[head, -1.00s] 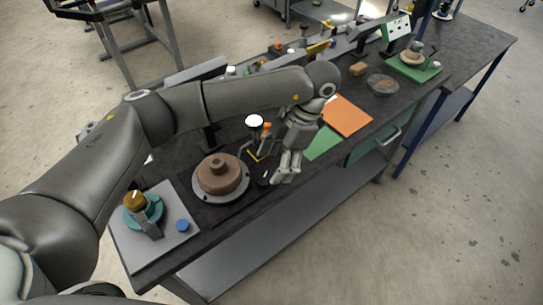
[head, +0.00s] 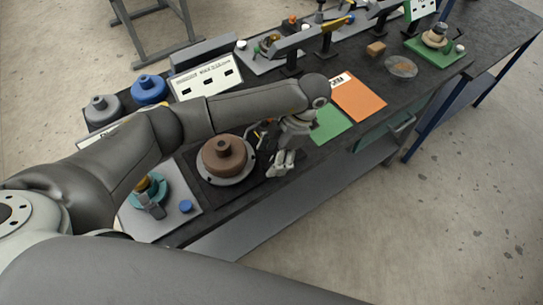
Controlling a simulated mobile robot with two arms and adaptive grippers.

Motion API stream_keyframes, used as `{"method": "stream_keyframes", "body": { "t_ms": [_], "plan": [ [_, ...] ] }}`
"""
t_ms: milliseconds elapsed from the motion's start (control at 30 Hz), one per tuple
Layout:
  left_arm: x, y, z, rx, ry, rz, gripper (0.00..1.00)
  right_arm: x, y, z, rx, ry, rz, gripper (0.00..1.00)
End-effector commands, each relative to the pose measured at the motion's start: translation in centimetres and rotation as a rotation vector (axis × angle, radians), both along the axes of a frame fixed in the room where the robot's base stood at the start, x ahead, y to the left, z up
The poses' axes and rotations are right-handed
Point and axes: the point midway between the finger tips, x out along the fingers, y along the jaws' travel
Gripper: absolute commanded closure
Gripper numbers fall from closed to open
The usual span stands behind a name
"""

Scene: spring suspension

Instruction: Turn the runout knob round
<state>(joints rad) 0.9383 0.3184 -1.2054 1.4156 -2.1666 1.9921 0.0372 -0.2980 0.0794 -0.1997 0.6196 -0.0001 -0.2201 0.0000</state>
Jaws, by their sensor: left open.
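The brown round hub (head: 223,157) sits on a pale round plate on a black base. My left gripper (head: 281,167) is just right of it, fingers pointing down over the base's right end. Its jaws are open and I see nothing held in them. I cannot make out the runout knob; the gripper may be covering it. The dial gauge beside the hub is mostly hidden behind my left arm. My right gripper is out of view.
A grey plate with a teal fixture (head: 150,190) and a blue cap (head: 185,206) lies to the left. Green (head: 330,123) and orange (head: 358,97) sheets lie to the right. Blue (head: 150,89) and grey (head: 103,108) weights stand behind my arm. The bench's front edge is close.

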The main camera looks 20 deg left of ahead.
Motion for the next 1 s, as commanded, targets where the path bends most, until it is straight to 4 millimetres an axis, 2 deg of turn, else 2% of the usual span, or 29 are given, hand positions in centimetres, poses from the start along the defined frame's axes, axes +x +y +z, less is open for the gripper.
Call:
{"method": "stream_keyframes", "body": {
  "t_ms": [33, 133, 433, 800, 1000],
  "plan": [
    [-0.2, 0.1, -0.3, -0.001, 0.001, 0.001, 0.34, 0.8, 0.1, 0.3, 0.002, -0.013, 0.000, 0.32],
    [-0.2, 0.3, -0.8, -0.002, -0.001, -0.001, 0.34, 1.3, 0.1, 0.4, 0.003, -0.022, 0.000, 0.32],
    [-0.2, 0.3, -1.1, -0.002, -0.001, -0.001, 0.34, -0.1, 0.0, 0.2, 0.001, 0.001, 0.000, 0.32],
    [-0.2, 0.3, -1.0, -0.002, -0.001, -0.001, 0.80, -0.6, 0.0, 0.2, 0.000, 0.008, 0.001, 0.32],
    [-0.2, 0.3, -1.1, -0.001, -0.002, -0.017, 0.80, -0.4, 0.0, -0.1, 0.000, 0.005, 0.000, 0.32]
  ]
}}
